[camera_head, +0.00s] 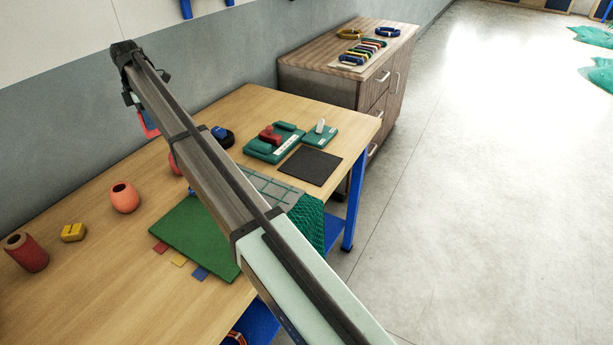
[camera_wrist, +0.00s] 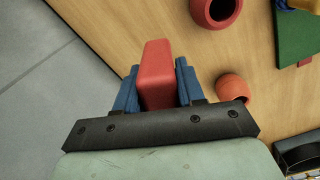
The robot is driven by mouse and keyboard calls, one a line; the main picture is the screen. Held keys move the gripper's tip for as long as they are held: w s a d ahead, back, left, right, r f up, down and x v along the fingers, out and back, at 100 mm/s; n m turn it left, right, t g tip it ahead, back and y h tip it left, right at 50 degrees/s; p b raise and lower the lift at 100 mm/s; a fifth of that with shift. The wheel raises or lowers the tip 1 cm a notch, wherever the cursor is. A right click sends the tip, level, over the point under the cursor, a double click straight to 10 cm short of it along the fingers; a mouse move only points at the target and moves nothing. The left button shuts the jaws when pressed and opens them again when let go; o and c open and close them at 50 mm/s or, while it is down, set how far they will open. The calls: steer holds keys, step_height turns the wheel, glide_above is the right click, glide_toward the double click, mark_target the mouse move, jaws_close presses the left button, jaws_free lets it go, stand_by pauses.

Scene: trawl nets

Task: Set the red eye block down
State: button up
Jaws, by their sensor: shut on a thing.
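The red eye block (camera_wrist: 158,62) is a rounded red block. It is held between the two blue fingers of my gripper (camera_wrist: 157,80) in the wrist view, its far end reaching past the fingertips. In the head view my gripper (camera_head: 137,104) is at the upper left, partly hidden by my arm, and the red block (camera_head: 150,126) shows below it, over the table's back edge area. No contact between block and table is visible.
An orange-red float (camera_head: 124,197), a yellow block (camera_head: 73,232) and a red cylinder (camera_head: 27,254) stand on the wooden table (camera_head: 95,285). A green mat (camera_head: 192,232), teal trays (camera_head: 262,150) and a black pad (camera_head: 310,165) lie nearer the right. Bare wood shows between them.

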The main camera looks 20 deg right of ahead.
steer(key=s+d+r+m, duration=0.1)
steer(key=d+m, duration=0.1)
steer(key=d, duration=1.6)
steer(key=d+r+m, duration=0.2)
steer(key=d, duration=1.7)
steer(key=s+d+m, duration=0.3)
steer(key=s+d, duration=0.6)
steer(key=d, duration=0.1)
steer(key=s+f+m, duration=0.3)
steer(key=s+m, duration=0.1)
steer(key=s, duration=0.7)
steer(key=shift+d+f+m, duration=0.1)
steer(key=shift+f+m, duration=0.55)
steer(key=shift+f, duration=1.9)
steer(key=shift+d+f+m, duration=0.1)
steer(key=shift+f+m, duration=0.55)
steer(key=shift+f, duration=1.9)
steer(key=shift+f, duration=0.15)
